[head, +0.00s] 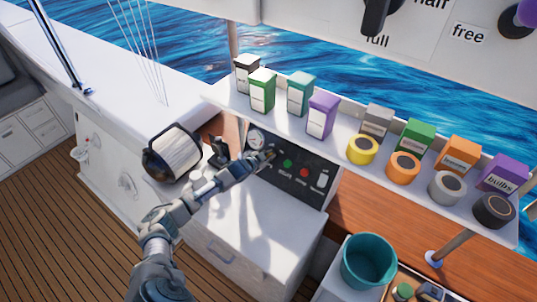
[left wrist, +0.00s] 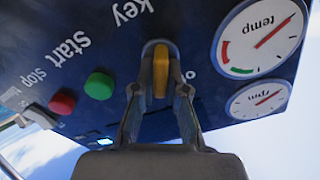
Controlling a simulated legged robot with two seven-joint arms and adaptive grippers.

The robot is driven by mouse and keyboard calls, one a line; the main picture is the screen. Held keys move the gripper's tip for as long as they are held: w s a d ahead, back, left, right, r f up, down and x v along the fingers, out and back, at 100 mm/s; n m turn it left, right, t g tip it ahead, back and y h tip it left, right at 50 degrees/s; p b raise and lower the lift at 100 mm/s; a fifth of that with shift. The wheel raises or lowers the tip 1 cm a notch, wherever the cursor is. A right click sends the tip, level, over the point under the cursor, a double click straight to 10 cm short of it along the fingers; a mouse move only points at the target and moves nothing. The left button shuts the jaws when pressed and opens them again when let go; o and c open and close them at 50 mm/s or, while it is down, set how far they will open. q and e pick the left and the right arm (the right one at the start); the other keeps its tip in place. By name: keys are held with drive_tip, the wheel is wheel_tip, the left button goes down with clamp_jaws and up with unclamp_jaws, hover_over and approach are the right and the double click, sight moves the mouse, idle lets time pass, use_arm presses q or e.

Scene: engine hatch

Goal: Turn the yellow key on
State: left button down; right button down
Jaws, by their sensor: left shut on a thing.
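The yellow key (left wrist: 161,70) sits in the dark control panel (left wrist: 115,35), under the word "key" in the left wrist view. My left gripper (left wrist: 160,92) is shut on the yellow key, with one finger on each side of it. In the head view my left gripper (head: 268,156) reaches the panel (head: 314,187) below the shelf, and the key is too small and covered to make out there. My right gripper is not in view.
Beside the key are a green button (left wrist: 99,86), a red button (left wrist: 62,102), a temp gauge (left wrist: 262,38) and an rpm gauge (left wrist: 258,100). A white shelf (head: 345,140) with several boxes and round containers overhangs the panel. A teal bucket (head: 369,262) stands at the lower right.

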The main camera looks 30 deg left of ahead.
use_arm(q)
drive_tip(key=m+p, duration=0.1)
drive_tip(key=m, duration=0.2)
drive_tip(key=shift+d+r+m, duration=0.1)
drive_tip(key=shift+r+m, duration=0.05)
drive_tip(key=shift+m, duration=0.15)
drive_tip(key=shift+s+d+f+m+p, duration=0.1)
drive_tip(key=shift+f+m+p, duration=0.15)
drive_tip(key=shift+m+p, duration=0.75)
drive_tip(key=shift+m+b, duration=0.3)
drive_tip(key=shift+m, duration=0.1)
drive_tip(key=shift+f, duration=0.1)
drive_tip(key=c, duration=1.2)
unclamp_jaws()
drive_tip(key=shift+s, duration=0.1)
drive_tip(key=v, duration=1.1)
drive_tip(key=shift+s+r, duration=0.3)
